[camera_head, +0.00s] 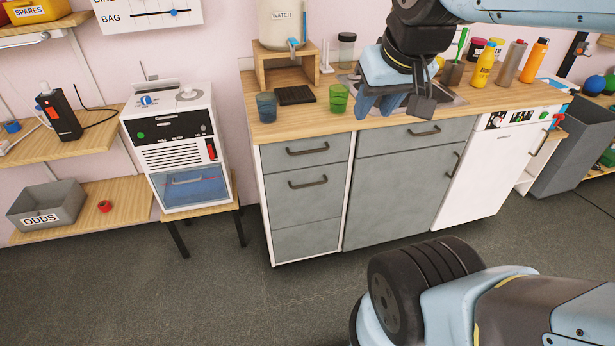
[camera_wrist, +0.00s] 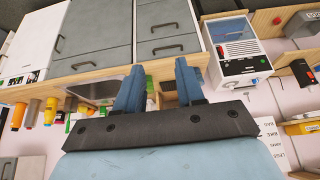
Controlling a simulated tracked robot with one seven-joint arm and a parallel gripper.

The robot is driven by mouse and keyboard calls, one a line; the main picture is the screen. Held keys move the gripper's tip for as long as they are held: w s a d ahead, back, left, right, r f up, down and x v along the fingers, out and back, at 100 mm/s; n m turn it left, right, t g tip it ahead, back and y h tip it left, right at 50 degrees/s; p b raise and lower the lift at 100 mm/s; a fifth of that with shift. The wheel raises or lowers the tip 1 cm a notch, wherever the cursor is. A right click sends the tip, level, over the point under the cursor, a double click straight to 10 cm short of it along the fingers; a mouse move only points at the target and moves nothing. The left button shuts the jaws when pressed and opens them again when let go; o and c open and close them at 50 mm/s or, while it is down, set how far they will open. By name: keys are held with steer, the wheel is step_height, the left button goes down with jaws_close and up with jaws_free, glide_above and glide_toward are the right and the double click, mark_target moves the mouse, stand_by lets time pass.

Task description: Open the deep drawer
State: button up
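The counter's left unit has grey drawer fronts stacked one above another. The top drawer (camera_head: 322,163) and the drawer below it (camera_head: 292,202) each have a dark bar handle and look shut. A plain grey front (camera_head: 305,240) without a visible handle is lowest. I cannot tell for certain which one is the deep drawer. My gripper (camera_head: 376,106) is above the counter top, apart from every handle. In the wrist view, which is upside down, its blue fingers (camera_wrist: 159,66) are spread with nothing held between them. Two drawer handles (camera_wrist: 167,48) show beyond them.
A wide drawer (camera_head: 415,135) and a large grey front (camera_head: 395,195) are to the right, then a white appliance (camera_head: 485,175). Green (camera_head: 338,98) and blue (camera_head: 266,107) cups stand near the counter's front edge. The floor (camera_head: 215,290) before the drawers is clear.

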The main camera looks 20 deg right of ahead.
mark_target(313, 187)
steer(key=shift+w, duration=0.1)
steer(key=w+f+m+g+y, duration=0.7)
steer(key=w+f+m+y, duration=0.4)
steer(key=w+f+m, duration=0.9)
steer(key=w+d+f+m+t+y, duration=0.1)
steer(key=w+d+f+m+t, duration=0.3)
steer(key=f+m, duration=0.55)
steer(key=w+d+f+m+t+y, duration=0.1)
steer(key=d+f+m+t, duration=0.35)
steer(key=f, duration=0.85)
steer(key=w+d+f+m+t+y, duration=0.1)
steer(key=w+d+f+m+t, duration=0.15)
steer(key=f+m+t, duration=0.6)
steer(key=shift+m+g, duration=0.45)
steer(key=shift+g, duration=0.45)
steer(key=f+x, duration=0.1)
steer(key=x, duration=0.3)
steer(key=f+x, duration=0.1)
steer(key=x, duration=0.4)
steer(key=f+x, duration=0.1)
steer(key=x, duration=0.3)
steer(key=shift+w+a, duration=0.25)
steer(key=shift+a, duration=0.25)
steer(key=shift+c, duration=0.3)
jaws_close()
